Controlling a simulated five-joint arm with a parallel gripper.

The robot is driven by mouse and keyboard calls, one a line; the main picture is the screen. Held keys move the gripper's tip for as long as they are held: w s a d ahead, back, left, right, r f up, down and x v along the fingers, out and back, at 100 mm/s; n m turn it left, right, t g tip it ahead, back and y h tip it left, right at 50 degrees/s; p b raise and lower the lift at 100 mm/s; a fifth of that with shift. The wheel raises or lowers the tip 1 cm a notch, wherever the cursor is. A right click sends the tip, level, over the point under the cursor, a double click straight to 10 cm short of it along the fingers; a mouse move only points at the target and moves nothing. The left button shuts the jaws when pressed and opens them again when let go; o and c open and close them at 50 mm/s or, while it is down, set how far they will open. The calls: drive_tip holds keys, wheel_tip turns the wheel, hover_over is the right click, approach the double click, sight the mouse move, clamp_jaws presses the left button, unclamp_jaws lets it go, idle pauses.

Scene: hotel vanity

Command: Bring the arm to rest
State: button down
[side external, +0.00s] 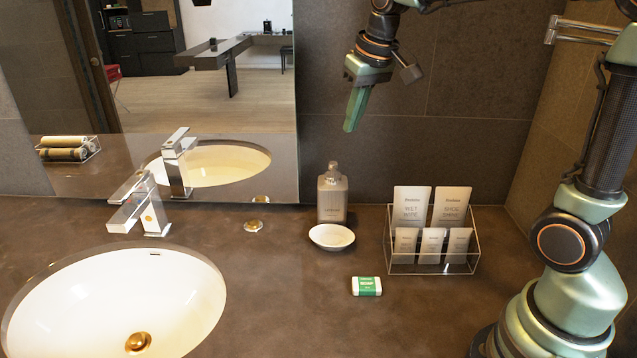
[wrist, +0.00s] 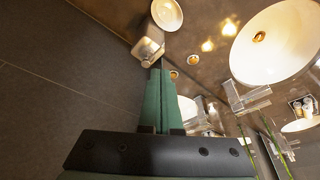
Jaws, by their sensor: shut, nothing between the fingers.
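My gripper (side external: 350,124) is raised high above the counter, in front of the dark wall tiles and right of the mirror. Its green fingers are together, with nothing between them, and point down. In the wrist view my gripper (wrist: 158,72) shows as two long green fingers side by side. My arm reaches up from its base at the right and over the counter. The gripper touches nothing in the side view.
A soap dispenser (side external: 332,200), a white dish (side external: 331,237), a green-and-white soap (side external: 366,286) and a clear rack (side external: 432,267) of packets stand below. The sink (side external: 115,300) and faucet (side external: 140,207) are left. A wall rail (side external: 585,30) is near my arm. The front-middle counter is clear.

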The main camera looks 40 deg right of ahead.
drive_tip(key=s+a+f+n+t, duration=0.1)
drive_tip(key=s+a+f, duration=0.1)
drive_tip(key=s, duration=0.4)
drive_tip(key=s+a+f+t, duration=0.1)
drive_tip(key=s+a+f, duration=0.1)
drive_tip(key=s, duration=0.5)
drive_tip(key=shift+n, duration=0.4)
